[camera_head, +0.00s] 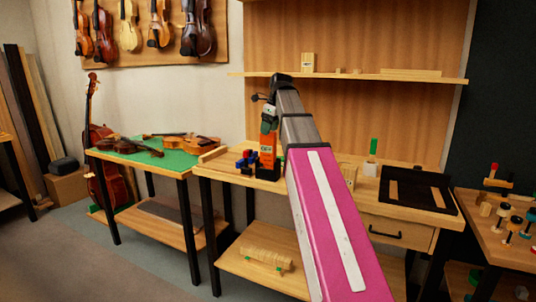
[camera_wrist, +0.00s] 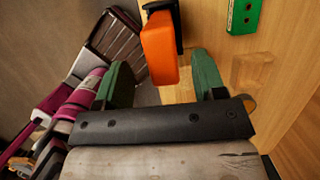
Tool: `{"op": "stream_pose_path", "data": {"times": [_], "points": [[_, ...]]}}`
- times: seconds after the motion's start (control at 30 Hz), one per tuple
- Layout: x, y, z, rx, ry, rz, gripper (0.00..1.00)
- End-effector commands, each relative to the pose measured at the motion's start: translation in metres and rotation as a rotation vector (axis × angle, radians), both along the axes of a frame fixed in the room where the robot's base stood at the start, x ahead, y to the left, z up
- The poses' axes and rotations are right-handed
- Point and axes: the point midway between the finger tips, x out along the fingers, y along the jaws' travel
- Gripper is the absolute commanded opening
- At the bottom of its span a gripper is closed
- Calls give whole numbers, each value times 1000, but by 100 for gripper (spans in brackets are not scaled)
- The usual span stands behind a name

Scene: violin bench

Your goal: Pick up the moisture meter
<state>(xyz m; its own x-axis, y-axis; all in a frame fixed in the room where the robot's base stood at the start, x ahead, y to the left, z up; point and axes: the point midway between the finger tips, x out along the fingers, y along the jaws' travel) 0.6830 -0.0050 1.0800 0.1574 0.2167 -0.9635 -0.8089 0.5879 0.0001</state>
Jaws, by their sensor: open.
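An orange block-like device with dark parts, which looks like the moisture meter (camera_head: 267,158), stands upright on the workbench in the head view. My gripper (camera_head: 269,124) is just above its top, at the end of my raised arm. In the wrist view the orange body (camera_wrist: 159,48) shows between and beyond the two green fingers of my open gripper (camera_wrist: 164,78). I cannot tell whether either finger touches it.
Blue and red small pieces (camera_head: 246,161) lie close left of the orange device. A green item (camera_wrist: 243,15) shows at the wrist view's upper right. A black tray (camera_head: 437,203) lies farther right on the bench. A shelf (camera_head: 350,77) hangs behind.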

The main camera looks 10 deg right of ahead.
Motion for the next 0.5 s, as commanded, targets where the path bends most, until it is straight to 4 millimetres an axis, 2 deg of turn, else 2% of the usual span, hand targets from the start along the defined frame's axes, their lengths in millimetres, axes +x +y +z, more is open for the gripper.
{"op": "stream_pose_path", "data": {"times": [0.3, 0.5], "points": [[6, 7, -37, -1, 3, 1, 64], [9, 9, -48, 0, 0, 0, 64]]}}
